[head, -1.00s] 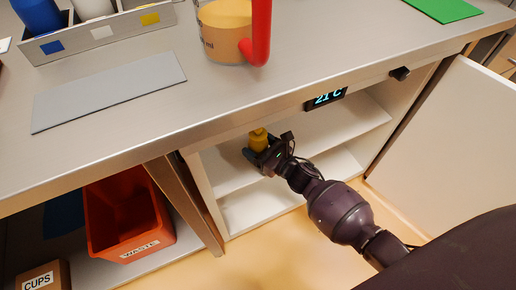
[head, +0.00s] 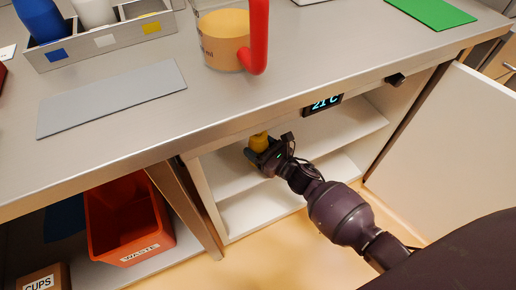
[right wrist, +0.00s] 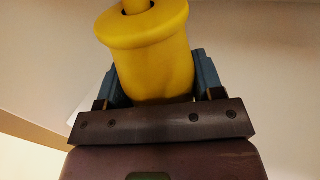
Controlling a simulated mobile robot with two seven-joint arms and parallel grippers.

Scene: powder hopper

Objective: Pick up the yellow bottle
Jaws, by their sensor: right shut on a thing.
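The yellow bottle (head: 259,141) stands inside the open cabinet under the counter, over its upper shelf. My right gripper (head: 256,152) reaches in from the right and is shut on the bottle. In the right wrist view the bottle (right wrist: 150,60) sits between the two blue-grey fingers (right wrist: 152,85), its wider top toward the camera's upper edge. I cannot tell whether the bottle still touches the shelf. My left gripper is not in view.
The counter edge and a temperature display (head: 323,104) are above the arm. The open cabinet door (head: 450,150) is at the right. An orange waste bin (head: 128,215) is lower left. On the counter are a bottle rack (head: 110,42), a grey mat (head: 110,98), a beaker (head: 224,40) and a green mat (head: 432,12).

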